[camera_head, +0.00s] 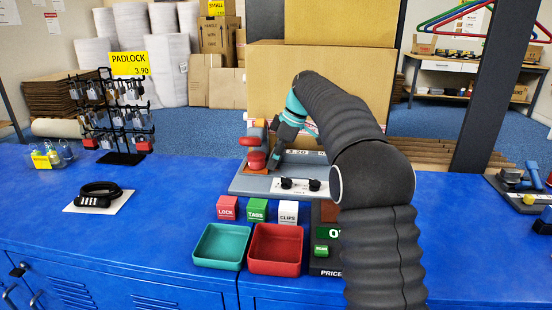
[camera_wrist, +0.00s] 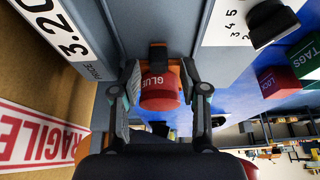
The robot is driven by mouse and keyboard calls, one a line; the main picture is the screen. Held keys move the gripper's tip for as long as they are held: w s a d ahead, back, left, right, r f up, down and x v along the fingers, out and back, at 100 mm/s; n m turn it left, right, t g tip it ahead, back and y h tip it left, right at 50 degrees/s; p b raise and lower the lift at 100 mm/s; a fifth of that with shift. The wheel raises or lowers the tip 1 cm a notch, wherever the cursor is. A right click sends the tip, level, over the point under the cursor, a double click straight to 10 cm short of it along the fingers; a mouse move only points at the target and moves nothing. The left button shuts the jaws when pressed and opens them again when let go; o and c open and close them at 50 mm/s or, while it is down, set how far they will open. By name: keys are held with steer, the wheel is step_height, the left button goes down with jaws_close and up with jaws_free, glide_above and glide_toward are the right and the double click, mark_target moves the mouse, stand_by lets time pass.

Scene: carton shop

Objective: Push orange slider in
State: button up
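My gripper (camera_wrist: 160,82) points into the grey machine (camera_head: 240,182) on the blue counter. Its two fingers stand apart on either side of a red cylinder marked GLUE (camera_wrist: 160,92). I cannot tell whether they touch it. An orange-brown piece (camera_wrist: 158,56) shows just beyond the cylinder, between the fingertips; it may be the orange slider, partly hidden. In the head view the gripper's teal-banded wrist (camera_head: 292,108) comes down beside the machine's red parts (camera_head: 257,160), and the fingertips are hard to make out there.
A panel with black knobs (camera_head: 300,185) lies in front. Small labelled cubes (camera_head: 257,209), a teal tray (camera_head: 219,246) and a red tray (camera_head: 274,250) stand nearer. A large carton (camera_head: 262,70) stands behind.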

steer(key=shift+d, duration=0.2)
steer(key=shift+d+r, duration=0.2)
steer(key=shift+r, duration=0.3)
steer(key=v, duration=1)
steer(key=shift+r, duration=0.4)
steer(key=shift+s, duration=0.1)
